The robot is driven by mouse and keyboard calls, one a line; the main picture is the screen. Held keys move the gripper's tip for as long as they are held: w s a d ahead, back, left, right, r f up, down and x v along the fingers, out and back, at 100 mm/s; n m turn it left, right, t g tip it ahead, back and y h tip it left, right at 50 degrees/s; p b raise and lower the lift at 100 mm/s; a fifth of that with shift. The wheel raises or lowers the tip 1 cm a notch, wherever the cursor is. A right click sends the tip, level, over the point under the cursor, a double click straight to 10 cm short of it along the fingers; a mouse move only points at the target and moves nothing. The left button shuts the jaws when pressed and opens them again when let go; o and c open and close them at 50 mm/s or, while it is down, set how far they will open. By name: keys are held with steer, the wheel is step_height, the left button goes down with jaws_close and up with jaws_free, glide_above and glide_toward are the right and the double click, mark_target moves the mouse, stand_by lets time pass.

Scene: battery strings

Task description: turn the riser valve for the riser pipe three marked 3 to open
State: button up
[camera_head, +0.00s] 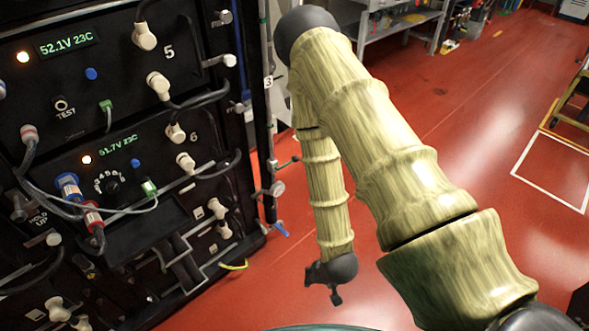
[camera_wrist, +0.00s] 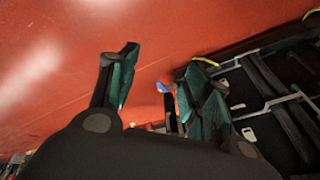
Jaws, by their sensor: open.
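The riser pipe marked 3 (camera_head: 264,45) is a thin upright pipe at the right edge of the black rack, with a white "3" tag (camera_head: 268,82). Low on the rack's edge are a blue handle (camera_head: 280,229), a round metal fitting (camera_head: 278,188) and a small green handle (camera_head: 289,162). I cannot tell for sure which belongs to pipe 3. My gripper (camera_head: 335,292) hangs low, to the right of the blue handle and apart from it. In the wrist view my gripper (camera_wrist: 163,80) is open and empty. A small blue piece (camera_wrist: 164,87) shows beyond the gap between the fingers.
The black battery rack (camera_head: 215,120) fills the left, with cables, plugs and displays. A yellow-green wire (camera_head: 233,266) sticks out near its foot. Red floor (camera_head: 480,130) is open to the right, with a white-outlined square (camera_head: 555,170). A workbench (camera_head: 385,25) stands behind.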

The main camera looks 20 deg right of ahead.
steer(key=w+d+f+m+t+b, duration=0.1)
steer(key=w+m+t+b, duration=0.15)
steer(key=w, duration=0.35)
steer(key=w+d+f+m+t+b, duration=0.1)
steer(key=w+d+f+m+b, duration=0.1)
steer(key=w+b, duration=0.25)
steer(key=m+t+b, duration=1.1)
steer(key=m+b, duration=0.4)
steer(key=b, duration=0.7)
glide_toward(295, 159)
steer(key=f, duration=0.1)
steer(key=shift+y, duration=0.3)
steer(key=shift+w+d+b, duration=0.15)
steer(key=shift+w+b, duration=0.65)
steer(key=shift+w, duration=2)
steer(key=shift+w+d+b, duration=0.1)
steer(key=shift+w+b, duration=0.65)
steer(key=shift+w, duration=2.05)
steer(key=shift+c, duration=0.5)
